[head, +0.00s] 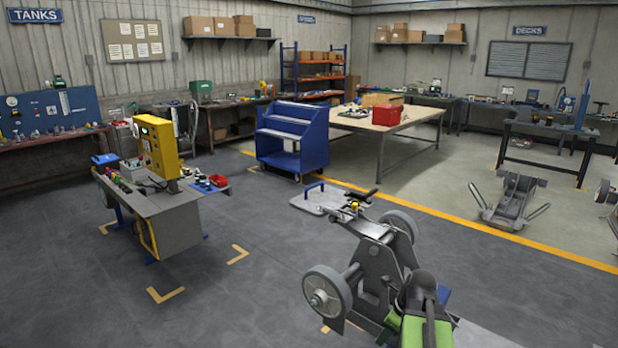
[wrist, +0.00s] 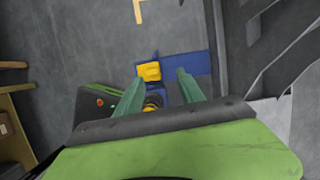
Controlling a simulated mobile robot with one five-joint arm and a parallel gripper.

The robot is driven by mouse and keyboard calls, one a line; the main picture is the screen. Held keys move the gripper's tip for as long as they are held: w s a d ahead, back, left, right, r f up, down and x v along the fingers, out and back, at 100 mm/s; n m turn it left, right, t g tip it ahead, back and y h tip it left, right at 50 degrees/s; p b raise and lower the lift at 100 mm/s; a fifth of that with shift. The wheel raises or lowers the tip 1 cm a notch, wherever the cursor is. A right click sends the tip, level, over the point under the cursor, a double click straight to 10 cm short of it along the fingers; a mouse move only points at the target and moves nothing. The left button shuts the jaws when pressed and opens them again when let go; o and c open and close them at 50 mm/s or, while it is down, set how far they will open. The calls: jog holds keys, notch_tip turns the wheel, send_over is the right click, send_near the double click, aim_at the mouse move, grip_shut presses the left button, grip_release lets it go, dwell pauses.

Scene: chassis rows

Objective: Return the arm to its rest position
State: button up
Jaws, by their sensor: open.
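In the wrist view my gripper (wrist: 160,84) shows as two pale green fingers standing apart, with nothing held between them. Beyond the fingertips a yellow block (wrist: 149,71) sits on a blue part (wrist: 192,64); the gap between it and the fingers cannot be told. A yellow and black round part (wrist: 153,103) shows between the fingers, lower down. In the head view a green and dark part of my arm (head: 425,328) shows at the bottom right, and the fingers cannot be made out there.
A grey wheeled chassis (head: 372,262) stands close by my arm. A bench with a yellow cabinet (head: 160,148) stands left, a blue cart (head: 292,140) and wooden table (head: 385,122) behind. A flat trolley (head: 318,200) lies beyond the chassis. The floor at left front is clear.

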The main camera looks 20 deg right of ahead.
jog(key=w+a+n+g, duration=0.1)
jog(key=w+a+n, duration=0.3)
jog(key=a, duration=0.6)
jog(key=w+a+n+g, duration=0.15)
jog(key=a+n, duration=0.35)
jog(key=a, duration=0.6)
jog(key=s+a+f+n+h, duration=0.1)
jog(key=a+n, duration=0.9)
jog(key=n, duration=1.1)
jog(key=shift+s+a+g, duration=0.2)
jog(key=shift+s+g, duration=0.25)
jog(key=shift+s, duration=0.15)
